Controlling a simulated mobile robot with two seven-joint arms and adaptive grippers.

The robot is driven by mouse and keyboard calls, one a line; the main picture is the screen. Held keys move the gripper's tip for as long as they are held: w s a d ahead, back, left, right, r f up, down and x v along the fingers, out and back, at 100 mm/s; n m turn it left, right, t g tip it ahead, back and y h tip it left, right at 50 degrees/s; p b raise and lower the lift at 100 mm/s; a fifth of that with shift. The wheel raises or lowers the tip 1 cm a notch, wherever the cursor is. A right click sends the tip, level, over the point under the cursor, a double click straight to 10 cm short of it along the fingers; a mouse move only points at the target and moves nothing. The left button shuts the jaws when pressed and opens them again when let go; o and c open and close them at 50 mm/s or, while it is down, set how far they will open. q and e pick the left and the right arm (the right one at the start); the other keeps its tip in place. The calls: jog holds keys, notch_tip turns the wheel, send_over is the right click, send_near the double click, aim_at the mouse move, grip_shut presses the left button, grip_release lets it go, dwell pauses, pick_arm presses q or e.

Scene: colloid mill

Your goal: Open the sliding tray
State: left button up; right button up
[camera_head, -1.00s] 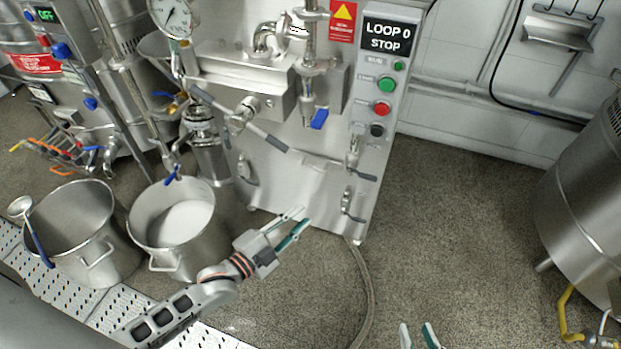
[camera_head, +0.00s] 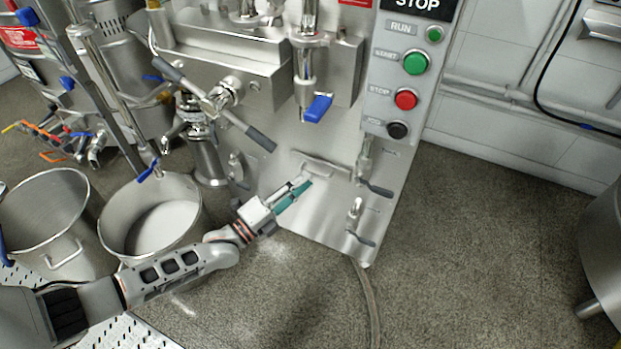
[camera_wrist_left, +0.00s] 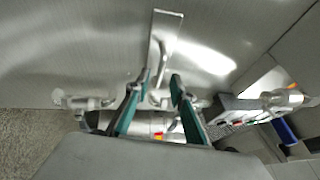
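The sliding tray's pale metal handle (camera_head: 325,167) shows on the lower front panel of the steel machine (camera_head: 290,210). The tray's own edges are hard to make out. My left gripper (camera_head: 304,184) is just below the handle's left part, pointing at it. In the left wrist view the handle (camera_wrist_left: 165,40) is a bar just beyond the fingertips. The left fingers (camera_wrist_left: 160,80) are apart, and a bent metal piece shows in the gap between them. Contact cannot be told. My right gripper is out of view.
Small valve levers (camera_head: 375,188) stick out right of the handle, and a long grey-ended lever (camera_head: 260,138) hangs above left. Two steel pots (camera_head: 152,217) (camera_head: 45,215) stand at left. A hose (camera_head: 365,300) runs down the floor.

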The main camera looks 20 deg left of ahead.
pick_arm(q)
jog(key=shift+x, duration=1.35)
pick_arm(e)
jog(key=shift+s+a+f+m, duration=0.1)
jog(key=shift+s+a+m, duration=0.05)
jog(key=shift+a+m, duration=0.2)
pick_arm(q)
jog(key=shift+d, duration=0.1)
grip_shut()
